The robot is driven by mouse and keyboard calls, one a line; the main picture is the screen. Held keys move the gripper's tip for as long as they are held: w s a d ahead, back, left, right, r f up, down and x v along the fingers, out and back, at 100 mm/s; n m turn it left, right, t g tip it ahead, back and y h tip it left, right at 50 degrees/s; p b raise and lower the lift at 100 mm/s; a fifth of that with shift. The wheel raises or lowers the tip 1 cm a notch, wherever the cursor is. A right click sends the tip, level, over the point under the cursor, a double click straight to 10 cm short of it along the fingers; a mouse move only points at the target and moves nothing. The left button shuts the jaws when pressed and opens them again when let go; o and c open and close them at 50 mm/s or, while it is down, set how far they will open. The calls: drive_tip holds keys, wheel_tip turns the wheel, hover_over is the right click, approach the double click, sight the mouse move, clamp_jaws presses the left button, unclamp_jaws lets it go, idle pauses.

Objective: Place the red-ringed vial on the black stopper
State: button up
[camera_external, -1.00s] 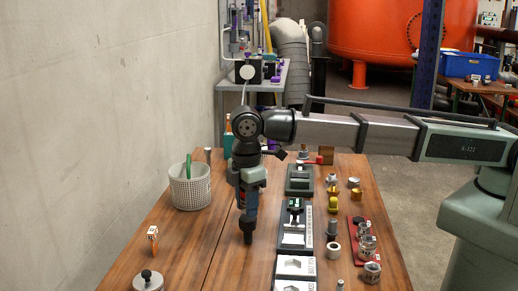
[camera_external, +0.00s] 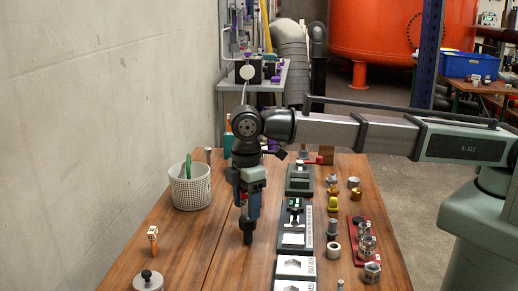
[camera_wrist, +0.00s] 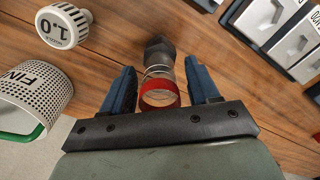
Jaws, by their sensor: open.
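The red-ringed vial (camera_wrist: 160,94) is clear, with its red band at the end nearer the wrist camera. It sits between the two blue fingers of my gripper (camera_wrist: 160,88), with gaps showing on both sides. The black stopper (camera_wrist: 158,52) is at the vial's far end, in line with it; they look touching, but the seating is hard to make out. In the external view my gripper (camera_external: 248,220) points down over the table, with the dark stopper (camera_external: 247,238) directly below it.
A white perforated basket (camera_external: 190,187) stands to the left; it also shows in the wrist view (camera_wrist: 35,98). A row of dark trays (camera_external: 296,235) and several small fittings lie right.

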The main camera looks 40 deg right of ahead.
wheel_tip(320, 180, up, 12)
idle(0.6)
